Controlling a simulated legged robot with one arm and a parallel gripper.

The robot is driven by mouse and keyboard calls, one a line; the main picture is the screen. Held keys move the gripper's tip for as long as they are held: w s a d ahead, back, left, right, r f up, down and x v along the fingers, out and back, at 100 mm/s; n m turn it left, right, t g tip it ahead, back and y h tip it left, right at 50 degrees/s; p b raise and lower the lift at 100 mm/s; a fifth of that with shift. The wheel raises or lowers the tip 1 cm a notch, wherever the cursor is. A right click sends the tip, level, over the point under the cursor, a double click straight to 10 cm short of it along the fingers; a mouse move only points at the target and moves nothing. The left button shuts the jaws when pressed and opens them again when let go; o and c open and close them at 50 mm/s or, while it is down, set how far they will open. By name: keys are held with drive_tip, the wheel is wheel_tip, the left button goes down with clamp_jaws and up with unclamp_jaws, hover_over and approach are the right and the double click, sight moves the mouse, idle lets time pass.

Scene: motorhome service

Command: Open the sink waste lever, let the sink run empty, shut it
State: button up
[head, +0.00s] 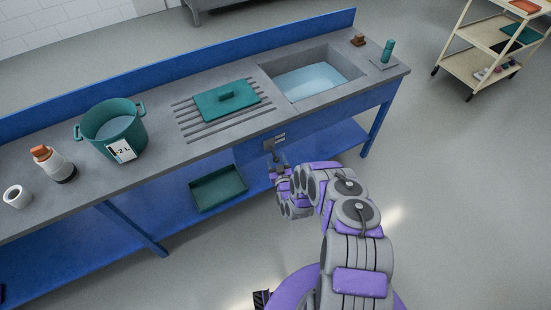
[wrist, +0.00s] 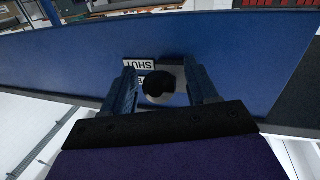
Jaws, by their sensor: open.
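The sink (head: 312,80) at the right part of the counter holds pale blue water. My gripper (head: 272,155) is at the blue front panel below the counter, left of the sink. In the wrist view my gripper (wrist: 166,88) is open, its two fingers on either side of a dark round knob, the waste lever (wrist: 159,86). I cannot tell whether the fingers touch it. A label reading SHUT (wrist: 139,64) is on the panel behind the knob, with a second label partly hidden below it. The labels also show small in the head view.
A teal tray (head: 217,188) is on the lower shelf. A trolley (head: 491,45) stands back right; floor at right is clear.

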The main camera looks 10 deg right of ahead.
drive_tip(key=shift+w+r, duration=0.1)
drive_tip(key=shift+w, duration=0.6)
drive_tip(key=shift+c, duration=0.4)
clamp_jaws()
